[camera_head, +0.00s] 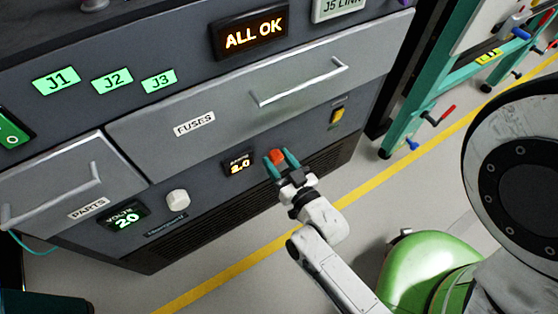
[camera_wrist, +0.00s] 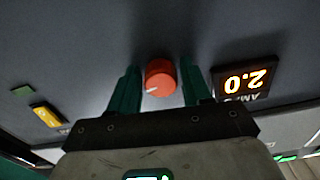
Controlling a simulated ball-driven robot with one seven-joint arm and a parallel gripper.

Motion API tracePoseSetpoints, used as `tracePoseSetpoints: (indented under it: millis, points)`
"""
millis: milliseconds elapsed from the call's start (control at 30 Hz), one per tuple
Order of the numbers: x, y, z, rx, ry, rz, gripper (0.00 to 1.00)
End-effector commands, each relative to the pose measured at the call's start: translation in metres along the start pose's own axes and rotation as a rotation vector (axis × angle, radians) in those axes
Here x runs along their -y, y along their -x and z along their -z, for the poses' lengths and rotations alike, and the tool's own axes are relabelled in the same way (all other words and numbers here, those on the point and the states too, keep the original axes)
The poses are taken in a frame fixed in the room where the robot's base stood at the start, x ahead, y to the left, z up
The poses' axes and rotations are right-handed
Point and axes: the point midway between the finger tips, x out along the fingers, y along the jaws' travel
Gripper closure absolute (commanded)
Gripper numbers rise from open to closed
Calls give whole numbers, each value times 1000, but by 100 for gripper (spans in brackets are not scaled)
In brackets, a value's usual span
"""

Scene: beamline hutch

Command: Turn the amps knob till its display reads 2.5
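The amps knob (camera_head: 277,155) is small, round and orange-red, on the dark front panel. In the wrist view the knob (camera_wrist: 160,77) shows a white pointer mark toward its lower left. The amps display (camera_head: 238,163) is left of the knob in the head view. In the wrist view the display (camera_wrist: 245,81) appears upside down and reads 2.0 in amber. My gripper (camera_head: 280,157) is at the knob with its teal fingers open. In the wrist view my gripper (camera_wrist: 160,85) has one finger on each side of the knob, with a visible gap on both sides.
A white knob (camera_head: 178,199) and a green volts display (camera_head: 124,216) reading 2.0 sit further left. The fuses drawer (camera_head: 220,115) with its bar handle (camera_head: 300,85) is above. A yellow switch (camera_head: 337,116) is to the right. A teal frame (camera_head: 420,100) stands beyond open floor.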

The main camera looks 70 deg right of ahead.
Motion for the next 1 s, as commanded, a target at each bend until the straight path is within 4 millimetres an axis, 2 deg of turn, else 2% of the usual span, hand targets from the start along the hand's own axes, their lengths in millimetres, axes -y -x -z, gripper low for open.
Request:
tracePoseSetpoints:
  millis: [33, 400, 533, 800, 1000]
  points:
    - [0, 0, 0, 0, 0, 0, 57]
    - [0, 0, 0, 1, 0, 0, 91]
    - [1, 0, 2, 3, -41, 2, 91]
    - [2, 0, 1, 5, -266, 2, 91]
    - [2, 1, -2, 4, -282, 1, 92]
